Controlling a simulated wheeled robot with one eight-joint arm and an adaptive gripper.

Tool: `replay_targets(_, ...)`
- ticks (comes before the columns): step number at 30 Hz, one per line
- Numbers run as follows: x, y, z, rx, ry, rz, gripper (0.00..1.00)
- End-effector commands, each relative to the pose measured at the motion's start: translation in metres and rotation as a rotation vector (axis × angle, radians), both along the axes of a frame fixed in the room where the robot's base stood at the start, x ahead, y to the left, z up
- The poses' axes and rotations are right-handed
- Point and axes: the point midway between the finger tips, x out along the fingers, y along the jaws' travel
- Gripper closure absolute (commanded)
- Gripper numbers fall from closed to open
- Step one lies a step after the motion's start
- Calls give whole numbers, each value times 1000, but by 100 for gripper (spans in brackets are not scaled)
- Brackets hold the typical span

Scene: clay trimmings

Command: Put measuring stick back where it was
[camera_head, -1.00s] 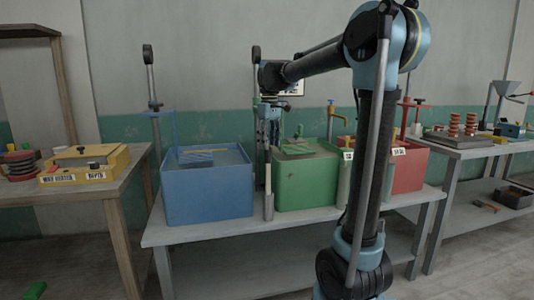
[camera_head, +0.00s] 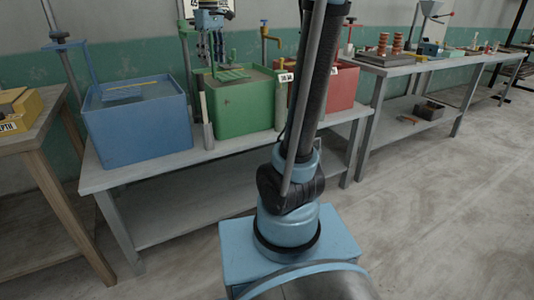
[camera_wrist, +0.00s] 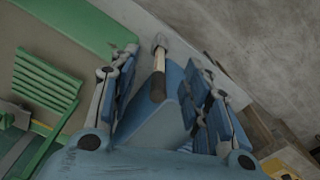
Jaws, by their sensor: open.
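The measuring stick (camera_head: 203,104) is a thin, light-coloured stick standing upright in a narrow grey holder (camera_head: 208,136) in front of the gap between the blue and green bins. In the wrist view the stick (camera_wrist: 158,66) shows a dark brown near end and runs down to the pale holder (camera_wrist: 159,42). My gripper (camera_head: 213,58) is above and behind it in the head view, near the green bin's left rear. In the wrist view the fingers of my gripper (camera_wrist: 169,66) are spread with the stick visible between them, apart from it.
The blue bin (camera_head: 137,130) stands left of the holder, the green bin (camera_head: 244,107) right, with a red bin (camera_head: 335,88) beyond. All are on a grey bench (camera_head: 130,178). A green slatted rack (camera_wrist: 45,85) is close beside my gripper. Open floor lies at right.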

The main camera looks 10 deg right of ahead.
Motion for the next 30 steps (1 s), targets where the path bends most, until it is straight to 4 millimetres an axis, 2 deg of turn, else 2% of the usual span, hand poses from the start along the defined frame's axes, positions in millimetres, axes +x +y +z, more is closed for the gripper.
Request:
replay_targets(1, -15, -14, -10, 2, -6, -34, 56)
replay_targets(6, -58, -52, -42, 12, -32, -138, 56)
replay_targets(15, -137, -106, -113, 30, -75, -324, 56)
replay_targets(20, -178, -127, -159, 39, -99, -421, 56)
replay_targets(24, -213, -143, -203, 48, -121, -507, 56)
replay_targets(30, -252, -156, -260, 58, -147, -609, 56)
